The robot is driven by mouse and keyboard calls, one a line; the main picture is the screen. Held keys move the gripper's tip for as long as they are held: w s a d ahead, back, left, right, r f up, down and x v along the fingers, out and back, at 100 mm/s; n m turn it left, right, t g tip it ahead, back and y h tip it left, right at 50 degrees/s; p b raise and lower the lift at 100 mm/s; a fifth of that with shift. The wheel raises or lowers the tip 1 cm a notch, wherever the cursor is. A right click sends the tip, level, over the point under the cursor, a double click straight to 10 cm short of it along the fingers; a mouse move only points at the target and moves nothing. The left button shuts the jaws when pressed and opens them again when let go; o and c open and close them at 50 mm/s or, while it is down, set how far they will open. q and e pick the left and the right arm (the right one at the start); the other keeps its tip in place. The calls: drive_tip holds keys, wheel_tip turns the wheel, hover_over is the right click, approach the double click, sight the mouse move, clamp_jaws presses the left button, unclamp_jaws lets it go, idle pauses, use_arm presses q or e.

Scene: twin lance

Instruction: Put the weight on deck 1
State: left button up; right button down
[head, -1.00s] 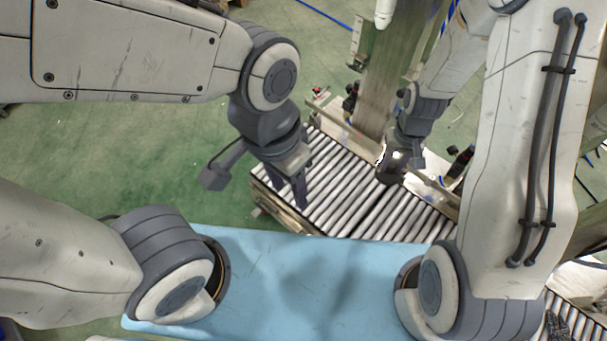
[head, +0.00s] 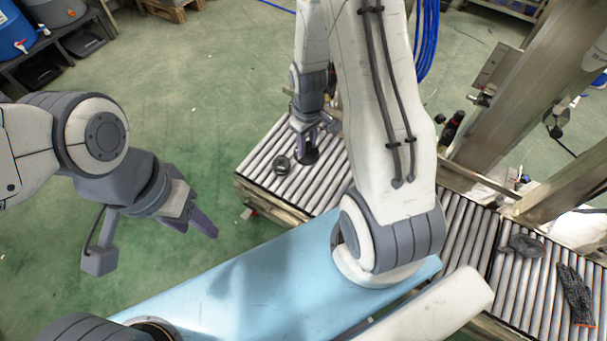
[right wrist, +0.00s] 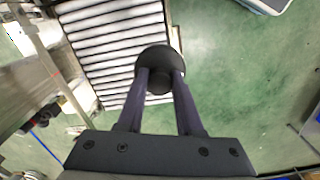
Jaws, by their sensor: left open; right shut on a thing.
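My right gripper (head: 306,138) is shut on a dark round weight (head: 308,154) over the roller conveyor. In the right wrist view the gripper (right wrist: 160,80) has both fingers against the black weight (right wrist: 160,60), near the conveyor's edge with green floor beyond. I cannot tell whether the weight touches the rollers. A small dark round object (head: 281,166) lies on the rollers left of it. My left gripper (head: 200,222) is open and empty, over the floor left of the conveyor. No label marks deck 1; I cannot tell which surface it is.
The conveyor rollers (head: 262,158) run rightward behind my right arm. A dark lump (head: 524,245) and a dark glove (head: 575,293) lie on the right section. Metal posts (head: 515,85) stand behind. A blue surface (head: 260,285) lies in front.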

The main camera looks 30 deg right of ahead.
drive_tip(key=s+d+f+n+b, duration=0.35)
drive_tip(key=d+f+b, duration=0.35)
drive_tip(key=f+b, duration=0.3)
drive_tip(key=s+d+f+n+b, duration=0.2)
drive_tip(key=d+f+n+b, duration=0.3)
drive_tip(key=f+b, duration=0.5)
drive_tip(key=shift+m, duration=0.45)
drive_tip(key=shift+w+a+f+b, duration=0.65)
drive_tip(key=shift+w+a+f, duration=0.2)
drive_tip(key=shift+w+f, duration=1)
drive_tip(key=shift+w+a+f+b, duration=0.75)
drive_tip(key=shift+w+f, duration=0.7)
drive_tip(key=shift+f, duration=0.75)
drive_tip(key=shift+w+a+f+b, duration=0.55)
drive_tip(key=shift+w+a+f, duration=0.35)
drive_tip(key=shift+w+f, duration=0.95)
drive_tip(key=shift+s+f, duration=0.2)
drive_tip(key=shift+f, duration=0.1)
drive_tip(key=c, duration=0.6)
unclamp_jaws()
drive_tip(key=shift+o, duration=0.2)
